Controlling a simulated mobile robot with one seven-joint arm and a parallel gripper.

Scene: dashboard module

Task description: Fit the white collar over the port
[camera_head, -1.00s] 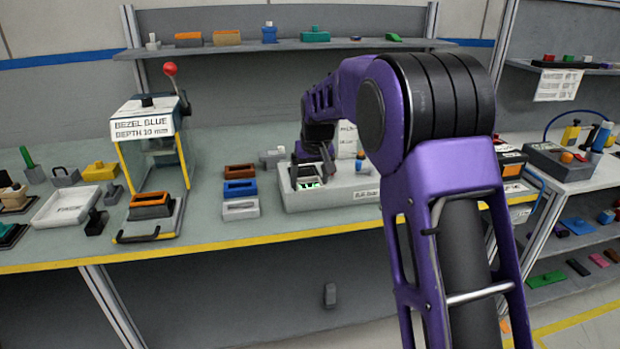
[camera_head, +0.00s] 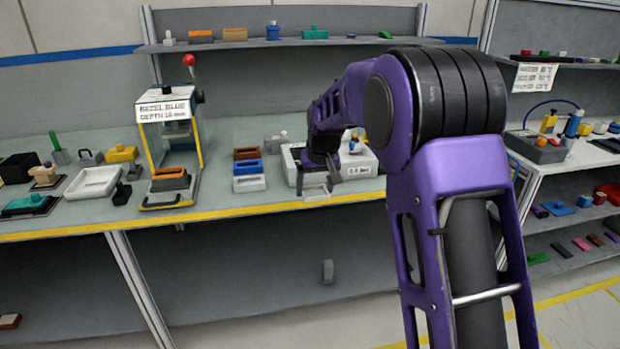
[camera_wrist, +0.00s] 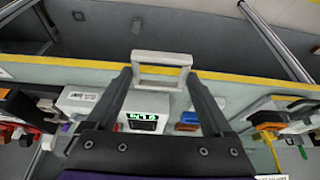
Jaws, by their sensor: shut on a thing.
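My gripper (camera_wrist: 160,74) is shut on a pale white rectangular collar (camera_wrist: 161,57), an open frame held between the two fingertips. In the head view my gripper (camera_head: 318,183) holds the collar (camera_head: 315,193) near the front edge of the bench, in front of a white box. Against the bench edge the collar appears raised and apart from other things. I cannot tell which thing is the port.
A press (camera_head: 168,120) with a red-knobbed lever and a white tray (camera_head: 94,183) stand further left. Space before the bench is open.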

